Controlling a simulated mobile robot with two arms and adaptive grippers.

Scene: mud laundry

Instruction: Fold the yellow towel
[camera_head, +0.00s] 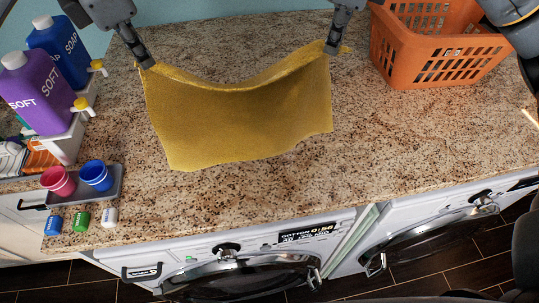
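The yellow towel (235,121) hangs and spreads between my two grippers over the granite counter. Its far edge sags in the middle, and its near part seems to rest on the counter. My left gripper (147,63) is shut on the towel's far left corner. My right gripper (331,48) is shut on the far right corner, with a small bit of yellow cloth showing just to its right. The fingertips are partly hidden by the cloth.
An orange basket (436,50) stands at the right. Blue (58,50) and purple (38,95) soap bottles stand at the left. The counter (400,140) is clear right of the towel.

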